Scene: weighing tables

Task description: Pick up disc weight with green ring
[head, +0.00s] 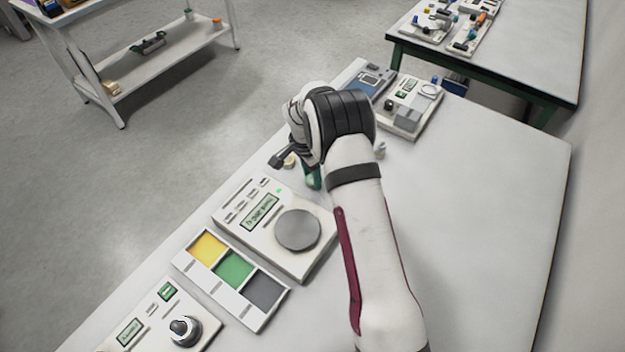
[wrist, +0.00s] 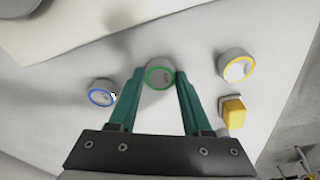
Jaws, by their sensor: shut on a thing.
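The disc weight with the green ring (wrist: 159,76) is a grey disc between my green fingertips in the wrist view. My gripper (wrist: 160,84) is shut on it, with one finger touching each side. In the head view my gripper (head: 312,180) is partly hidden by my wrist, beyond the scale with the round plate, and the held weight cannot be made out. I cannot tell whether the weight still rests on the table.
In the wrist view a blue-ringed weight (wrist: 101,92) lies left, a yellow-ringed weight (wrist: 236,66) and a yellow block (wrist: 233,111) right. A scale (head: 317,262) and a tray with yellow, green and grey compartments (head: 188,265) are nearer. The table's right side is clear.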

